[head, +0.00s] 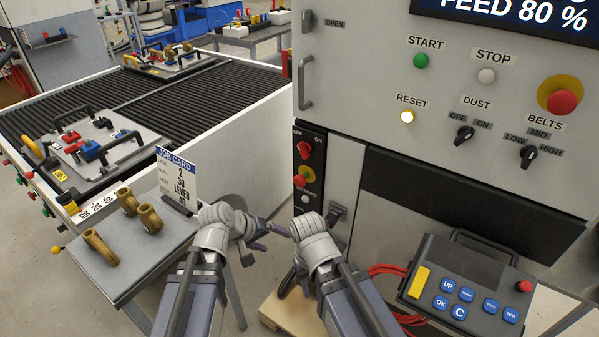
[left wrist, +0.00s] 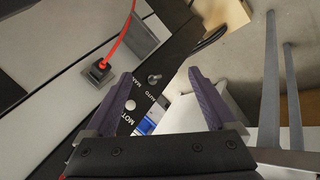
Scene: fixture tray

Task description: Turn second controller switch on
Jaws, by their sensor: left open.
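The machine front carries a DUST switch (head: 464,135) marked OFF and ON, its black knob upright or slightly tilted. A black side panel carries a red rotary switch (head: 305,148) marked OFF and ON. In the left wrist view a small toggle (left wrist: 154,79) stands on a black panel (left wrist: 180,42) with AUTO and MAN lettering. I cannot tell which is the second controller switch. My left gripper (head: 268,237) is open beside the lower panel; in the left wrist view the toggle appears between its fingertips (left wrist: 162,76). My right gripper is hidden behind my right arm.
A job card (head: 178,178) stands on the left side table (head: 150,245) with several brass parts. A pendant (head: 466,285) sits at lower right. A red cable (left wrist: 119,40) plugs in near the toggle. A roller conveyor (head: 165,88) lies behind left.

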